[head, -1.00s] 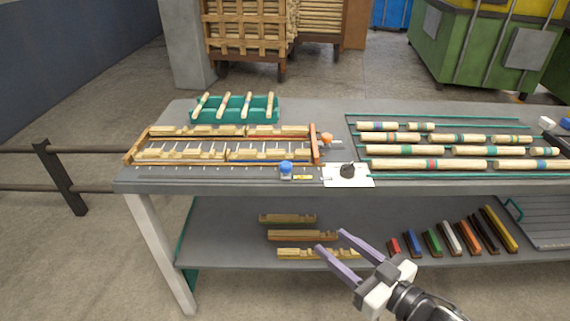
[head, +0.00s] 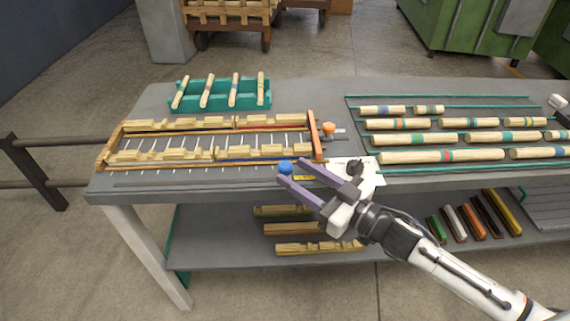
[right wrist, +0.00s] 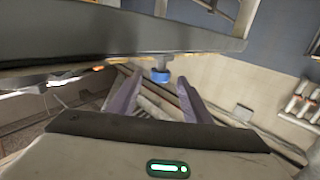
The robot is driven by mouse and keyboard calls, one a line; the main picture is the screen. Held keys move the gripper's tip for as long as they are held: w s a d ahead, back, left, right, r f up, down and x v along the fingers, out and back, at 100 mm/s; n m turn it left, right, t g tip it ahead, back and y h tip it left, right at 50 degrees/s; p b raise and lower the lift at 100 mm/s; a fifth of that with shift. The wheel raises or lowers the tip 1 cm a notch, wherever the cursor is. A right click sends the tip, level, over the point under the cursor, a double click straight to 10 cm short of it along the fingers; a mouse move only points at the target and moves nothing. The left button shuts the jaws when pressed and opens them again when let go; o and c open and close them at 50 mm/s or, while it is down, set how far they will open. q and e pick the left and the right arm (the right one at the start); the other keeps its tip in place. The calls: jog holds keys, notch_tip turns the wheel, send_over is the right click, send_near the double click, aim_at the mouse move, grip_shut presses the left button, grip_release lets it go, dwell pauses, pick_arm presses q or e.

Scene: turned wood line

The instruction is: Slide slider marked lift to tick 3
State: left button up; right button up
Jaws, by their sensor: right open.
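A blue knob (head: 285,167) stands at the right end of the front slot, by a small yellow label (head: 304,178) whose writing I cannot read. An orange knob (head: 329,128) sits behind it, right of the wooden frame. No lift marking is legible. My right gripper (head: 292,172) is open, its purple fingers pointing left at the blue knob. In the right wrist view the blue knob (right wrist: 160,76) shows between and just beyond the fingertips, with no clear contact. The tick marks are too small to read. My left gripper is out of view.
A black knob (head: 355,168) on a white plate (head: 372,178) stands close to my right fingers. The wooden frame (head: 316,135) with carved blocks lies behind the slot. Striped dowels (head: 440,156) fill the right side. A teal rack (head: 220,95) stands at the back left.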

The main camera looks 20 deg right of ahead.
aim_at(291, 170)
jog(key=shift+x, duration=2.15)
grip_shut()
